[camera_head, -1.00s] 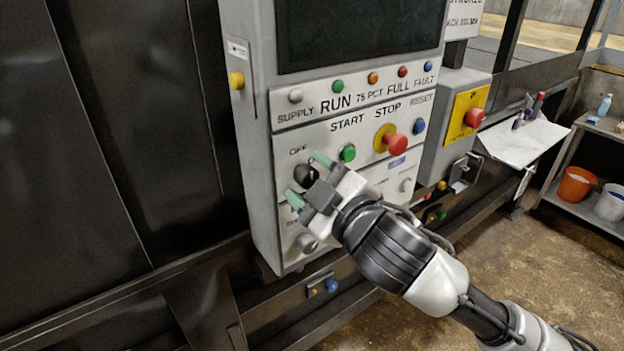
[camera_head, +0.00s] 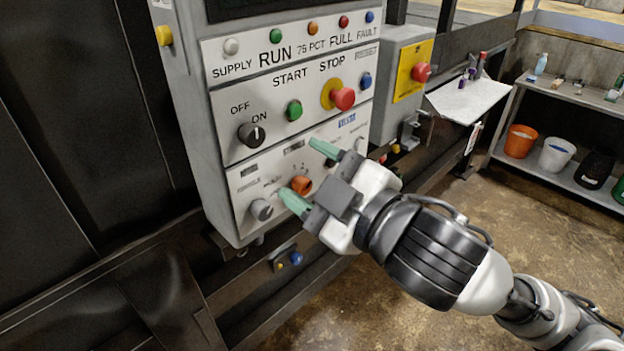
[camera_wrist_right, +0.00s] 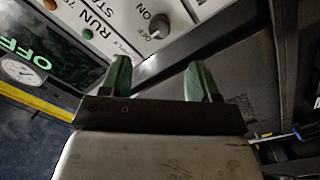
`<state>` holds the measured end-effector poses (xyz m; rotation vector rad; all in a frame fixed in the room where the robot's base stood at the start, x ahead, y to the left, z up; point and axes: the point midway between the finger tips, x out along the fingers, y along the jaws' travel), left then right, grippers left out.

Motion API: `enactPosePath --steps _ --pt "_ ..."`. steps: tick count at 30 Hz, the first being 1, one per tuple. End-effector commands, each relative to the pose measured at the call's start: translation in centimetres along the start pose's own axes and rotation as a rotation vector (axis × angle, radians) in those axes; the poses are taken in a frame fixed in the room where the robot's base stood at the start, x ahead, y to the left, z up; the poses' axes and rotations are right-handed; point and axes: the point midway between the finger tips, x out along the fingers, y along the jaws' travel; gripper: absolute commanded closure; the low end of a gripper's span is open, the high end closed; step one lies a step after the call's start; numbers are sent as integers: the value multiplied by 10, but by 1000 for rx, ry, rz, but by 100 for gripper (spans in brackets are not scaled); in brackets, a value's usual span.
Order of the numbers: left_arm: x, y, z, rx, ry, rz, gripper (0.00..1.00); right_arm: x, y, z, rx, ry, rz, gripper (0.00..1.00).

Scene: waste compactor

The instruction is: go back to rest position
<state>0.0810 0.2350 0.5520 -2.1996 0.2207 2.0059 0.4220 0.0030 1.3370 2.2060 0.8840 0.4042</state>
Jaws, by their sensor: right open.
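My right gripper (camera_head: 308,175) is open and empty, with green fingertips spread apart. In the head view it shows in front of the lower part of the control panel (camera_head: 228,184), near an orange knob (camera_head: 301,185). The black OFF/ON knob (camera_head: 251,135) is up and to the left of the gripper in the head view. In the right wrist view the gripper (camera_wrist_right: 156,80) has nothing between its fingers, and the OFF/ON knob (camera_wrist_right: 158,26) shows beyond them. My left gripper is not in view.
The panel also has a green start button (camera_head: 293,110) and a red stop button (camera_head: 342,98). A second red button (camera_head: 420,72) is on a yellow plate to the right. A shelf with an orange bucket (camera_head: 520,141) stands at the right. Concrete floor (camera_head: 440,210) is open below.

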Motion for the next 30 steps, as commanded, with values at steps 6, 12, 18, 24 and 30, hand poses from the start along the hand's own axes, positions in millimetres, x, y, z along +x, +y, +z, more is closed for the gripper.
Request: enactPosePath --steps 6,12,18,24,30 --pt "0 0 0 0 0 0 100 -2 0 0 0 -1 0 39" --pt "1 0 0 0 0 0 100 5 0 11 23 -21 5 39" --pt "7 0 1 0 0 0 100 49 -4 108 188 -183 42 39" --pt "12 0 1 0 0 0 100 68 -43 246 374 -400 75 39" --pt "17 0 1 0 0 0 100 44 -118 377 528 -623 83 39"
